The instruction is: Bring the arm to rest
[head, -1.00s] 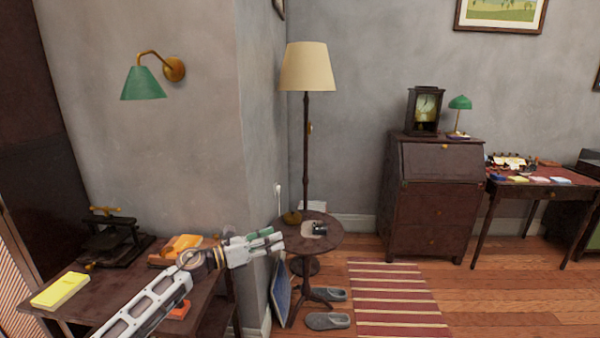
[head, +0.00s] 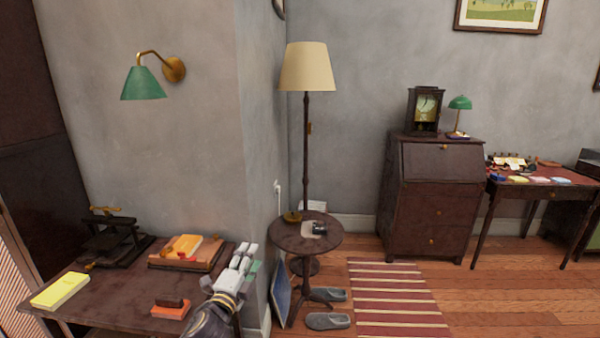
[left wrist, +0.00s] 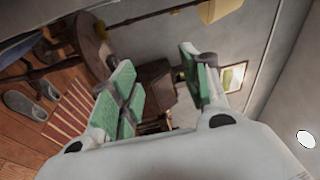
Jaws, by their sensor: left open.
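My left gripper (head: 247,266) is in the lower middle of the head view, over the right end of the dark wooden table (head: 110,300). Its fingers point up and away from me. In the left wrist view its two green-padded fingers (left wrist: 160,85) stand apart with nothing between them, so it is open and empty. My right gripper is not in view.
A small round table (head: 290,236) with a brass dish and a small dark object stands just right of the gripper, by the wall corner. A floor lamp (head: 306,130) stands behind it. On the wooden table lie a yellow book (head: 60,290) and an orange block (head: 170,309).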

